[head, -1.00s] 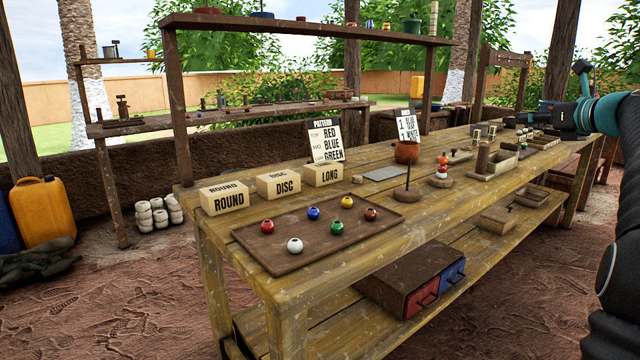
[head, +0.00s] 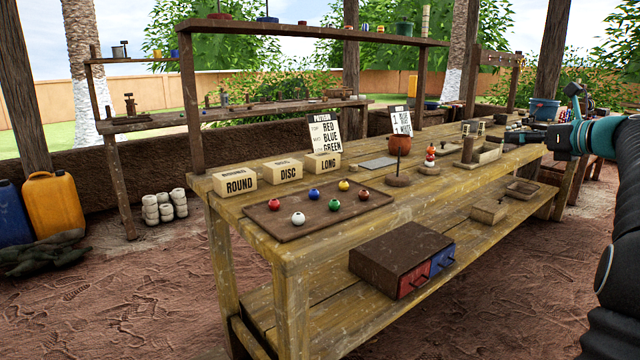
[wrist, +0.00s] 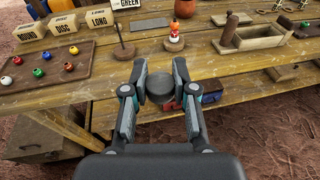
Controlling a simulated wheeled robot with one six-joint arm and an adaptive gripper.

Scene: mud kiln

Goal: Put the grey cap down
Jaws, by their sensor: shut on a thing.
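The grey cap (wrist: 160,87) is a dark grey round piece between the fingertips of my gripper (wrist: 160,90) in the wrist view. My gripper is shut on it and holds it in the air, in front of the table's front edge. In the head view my gripper (head: 545,137) is at the right, seen from the side; the cap cannot be made out there. The wooden table (head: 300,245) stands ahead of me.
A tray (head: 275,232) with several coloured beads lies at the table's near end. An upright peg (wrist: 120,38), a stacked bead figure (wrist: 173,38) and a wooden box (wrist: 260,38) stand near the front edge. A drawer box (head: 385,262) sits on the lower shelf.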

